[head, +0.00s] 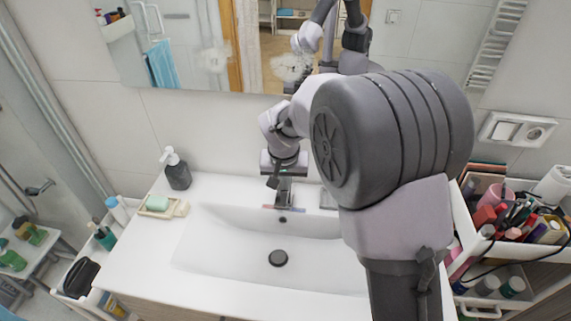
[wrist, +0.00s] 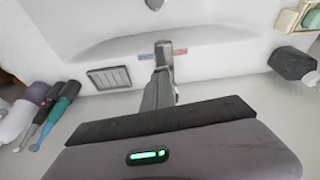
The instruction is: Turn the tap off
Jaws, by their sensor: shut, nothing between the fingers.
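The grey tap (head: 284,192) stands at the back middle of the white sink (head: 232,238). In the wrist view the tap (wrist: 163,57) points away from me into the basin, with a red and blue strip beside it. I see no clear water stream, and the lever's position cannot be made out. My gripper (head: 274,181) is shut and empty, right over the back of the tap. Its body covers the tap's rear part in the wrist view, so whether it touches the lever is hidden.
A dark soap dispenser (head: 178,171) and a soap dish (head: 160,205) stand left of the tap. A small grate (wrist: 112,77) lies beside it, with brushes (wrist: 60,105) nearby. The mirror (head: 190,45) and wall are close behind. A crowded cart (head: 540,275) stands right.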

